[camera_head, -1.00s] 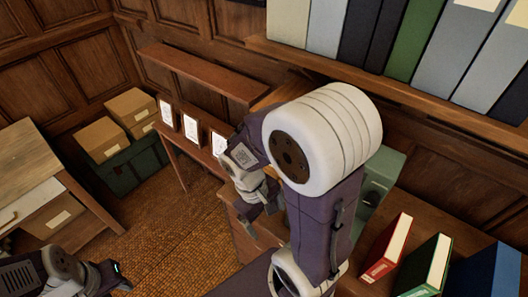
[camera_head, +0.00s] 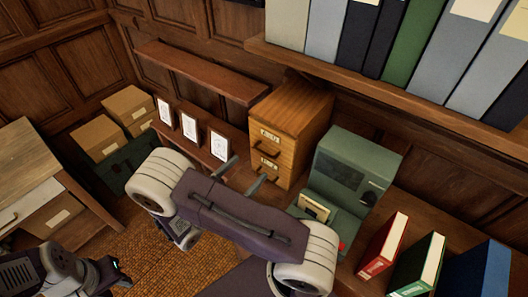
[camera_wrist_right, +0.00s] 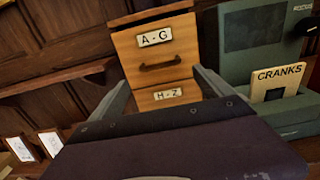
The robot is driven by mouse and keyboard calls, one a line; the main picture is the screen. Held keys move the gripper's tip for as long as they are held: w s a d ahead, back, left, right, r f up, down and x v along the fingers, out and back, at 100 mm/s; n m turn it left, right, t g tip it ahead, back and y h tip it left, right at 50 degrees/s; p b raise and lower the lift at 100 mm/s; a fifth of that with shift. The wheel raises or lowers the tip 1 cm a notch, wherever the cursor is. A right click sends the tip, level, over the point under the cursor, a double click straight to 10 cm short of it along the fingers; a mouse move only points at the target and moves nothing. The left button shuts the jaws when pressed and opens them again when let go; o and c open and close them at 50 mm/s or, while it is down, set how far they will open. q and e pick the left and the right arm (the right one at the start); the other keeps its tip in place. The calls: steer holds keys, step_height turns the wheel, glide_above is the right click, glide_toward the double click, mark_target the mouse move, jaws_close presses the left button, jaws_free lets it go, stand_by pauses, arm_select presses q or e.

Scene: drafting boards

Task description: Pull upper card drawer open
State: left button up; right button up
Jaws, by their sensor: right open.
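The wooden card cabinet (camera_head: 306,111) stands on the desk with two drawers in its front. The upper card drawer (camera_head: 284,142), labelled A-G, looks closed; its dark bar handle (camera_wrist_right: 160,63) shows in the right wrist view. The lower drawer (camera_wrist_right: 168,96), labelled H-Z, is below it, partly hidden by my wrist. My right gripper (camera_head: 243,172) is open and empty in front of the cabinet, its fingers apart and pointing at it, clear of the handle. My left gripper (camera_head: 122,273) is at the lower left, away from the cabinet; its jaw opening is unclear.
A green-grey machine (camera_head: 352,166) with a CRANKS card (camera_wrist_right: 277,84) stands just right of the cabinet. Red (camera_head: 384,246) and green (camera_head: 420,266) books are farther right. Three white framed cards (camera_head: 190,126) stand left. A binder shelf (camera_head: 400,91) hangs above.

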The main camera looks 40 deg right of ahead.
mark_target(264, 152)
steer(key=p+x, duration=0.3)
steer(key=x, duration=0.6)
steer(key=shift+d+f, duration=0.1)
steer(key=shift+d, duration=0.1)
arm_select(q)
step_height(264, 152, up, 3)
steer(key=shift+r, duration=0.1)
